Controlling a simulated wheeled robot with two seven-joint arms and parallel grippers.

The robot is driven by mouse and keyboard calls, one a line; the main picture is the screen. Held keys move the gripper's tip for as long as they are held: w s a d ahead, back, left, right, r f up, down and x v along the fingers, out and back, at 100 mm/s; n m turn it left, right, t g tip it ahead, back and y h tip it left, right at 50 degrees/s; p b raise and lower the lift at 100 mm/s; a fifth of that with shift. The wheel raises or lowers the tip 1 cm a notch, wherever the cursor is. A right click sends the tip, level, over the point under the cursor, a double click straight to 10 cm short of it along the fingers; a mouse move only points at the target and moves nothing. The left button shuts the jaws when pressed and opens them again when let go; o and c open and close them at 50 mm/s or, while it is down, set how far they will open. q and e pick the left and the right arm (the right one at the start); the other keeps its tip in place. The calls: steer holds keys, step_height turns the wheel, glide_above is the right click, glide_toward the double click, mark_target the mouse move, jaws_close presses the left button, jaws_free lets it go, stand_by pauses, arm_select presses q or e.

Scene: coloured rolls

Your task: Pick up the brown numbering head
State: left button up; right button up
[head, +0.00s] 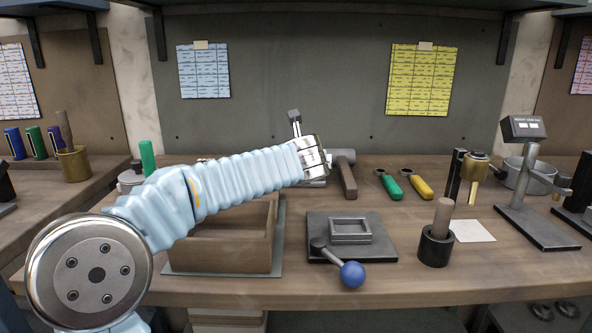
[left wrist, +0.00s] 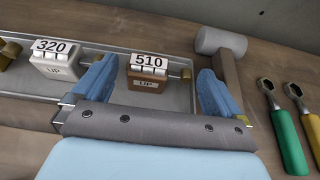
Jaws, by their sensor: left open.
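The brown numbering head (left wrist: 146,80) shows in the left wrist view, with "510" on its white wheels and "UP" on its front. It sits on a grey metal tray (left wrist: 178,101). My left gripper (left wrist: 157,70) is open, with one blue finger on each side of the brown head and visible gaps between. Whether the fingers are level with it I cannot tell. In the head view my left gripper (head: 314,158) is at the back of the bench, and my arm hides the brown head there. My right gripper is not in view.
A white numbering head (left wrist: 58,62) marked "320" stands left of the left finger. A mallet (left wrist: 226,62) lies to the right, then green (left wrist: 286,137) and yellow-handled tools. A wooden box (head: 222,250) and a blue-knobbed press plate (head: 375,252) stand nearer the front.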

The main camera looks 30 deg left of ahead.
arm_select(q)
steer(key=shift+w+a+f, duration=0.2)
steer(key=shift+w+a, duration=0.1)
steer(key=shift+w, duration=0.1)
steer(key=shift+c, duration=0.2)
steer(key=c, duration=0.8)
